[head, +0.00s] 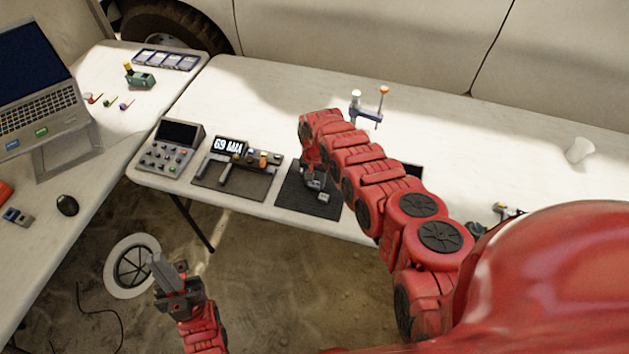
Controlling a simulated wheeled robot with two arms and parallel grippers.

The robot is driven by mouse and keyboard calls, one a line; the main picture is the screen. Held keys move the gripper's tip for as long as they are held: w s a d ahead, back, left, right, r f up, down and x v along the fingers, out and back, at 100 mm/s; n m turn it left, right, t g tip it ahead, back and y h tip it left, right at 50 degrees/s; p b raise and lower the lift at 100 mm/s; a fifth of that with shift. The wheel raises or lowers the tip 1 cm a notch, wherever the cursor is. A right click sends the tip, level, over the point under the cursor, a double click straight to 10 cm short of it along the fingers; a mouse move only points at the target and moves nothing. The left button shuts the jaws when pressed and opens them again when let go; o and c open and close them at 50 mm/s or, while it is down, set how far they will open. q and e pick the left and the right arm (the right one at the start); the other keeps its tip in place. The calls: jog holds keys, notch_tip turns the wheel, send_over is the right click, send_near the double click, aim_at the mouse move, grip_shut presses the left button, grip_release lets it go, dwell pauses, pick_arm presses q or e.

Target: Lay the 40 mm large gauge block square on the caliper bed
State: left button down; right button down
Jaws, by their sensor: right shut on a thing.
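The caliper bed (232,177) lies near the front edge of the long table, with a display reading about 69 mm behind it and dark and orange-brown parts along its rail. My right gripper (318,186) is low over a dark mat (293,198) to the right of the caliper. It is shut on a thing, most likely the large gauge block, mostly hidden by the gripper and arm. A small light-grey piece (323,198) shows by the fingertips; I cannot tell whether it is held. My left gripper (170,272) hangs in front of the table; its finger gap is unclear.
A grey keypad console (170,146) stands left of the caliper. A stand with orange and white tops (368,108) is behind my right arm, and a white cup (579,151) is far right. A laptop (40,85) and mouse (67,205) are on the left table.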

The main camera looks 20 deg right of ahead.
jog(key=shift+f, duration=0.2)
jog(key=shift+c, duration=1.7)
grip_release()
jog(key=shift+r, duration=0.15)
